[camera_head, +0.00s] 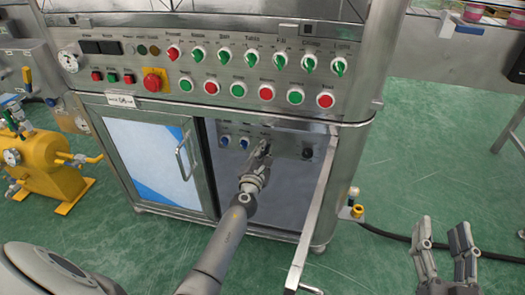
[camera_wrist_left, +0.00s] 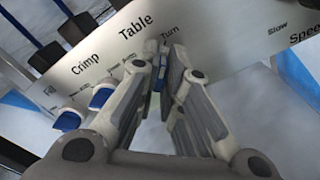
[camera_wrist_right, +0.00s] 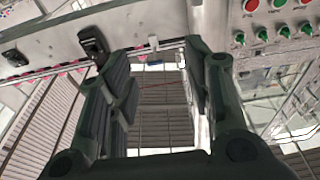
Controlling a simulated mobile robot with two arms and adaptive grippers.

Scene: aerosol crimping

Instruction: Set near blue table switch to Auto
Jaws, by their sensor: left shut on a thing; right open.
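The open lower compartment of the steel machine shows a switch panel (camera_head: 290,141); it also shows in the left wrist view (camera_wrist_left: 225,35), with labels Crimp, Table and Turn. Two blue switches, left (camera_head: 225,141) and right (camera_head: 244,143), stand left of my left gripper (camera_head: 264,148). In the left wrist view, my left gripper (camera_wrist_left: 163,62) is shut at the panel, below the Table and Turn labels. The switch between its fingertips is mostly hidden, so its setting cannot be read. My right gripper (camera_head: 444,240) is open and empty, away from the machine, over the green floor.
Above is a sloped panel with green and red buttons and a red emergency stop (camera_head: 155,80). A glazed cabinet door (camera_head: 150,160) is at left; an open door (camera_head: 318,205) stands right of my left arm. A yellow tank (camera_head: 50,165) is at far left.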

